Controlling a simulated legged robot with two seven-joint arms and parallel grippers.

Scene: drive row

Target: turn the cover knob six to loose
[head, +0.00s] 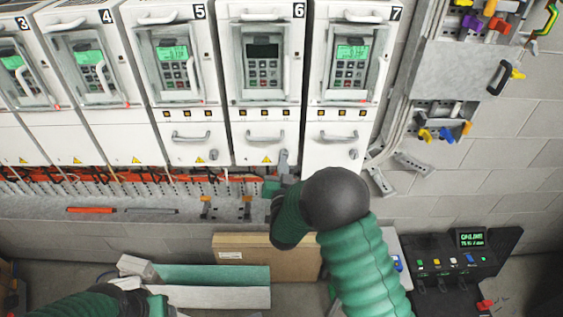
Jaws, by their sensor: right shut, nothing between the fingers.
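Drive cabinet six (264,80) stands between cabinets five and seven, with a dark display. Its lower cover (243,139) has a handle and a yellow warning triangle, and looks closed. My right gripper (283,160) is shut, at the lower right of that cover. Matching knobs show on cover five (213,154) and cover seven (353,154). My left arm enters at the bottom left; its gripper (158,304) is barely visible, its jaws unclear.
An orange-red cable strip (130,177) runs below the cabinets. A cardboard box (232,257) and long pale pieces (205,297) lie below. A dark control console (450,262) stands at the lower right. Hooks with coloured locks (440,134) hang on the right.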

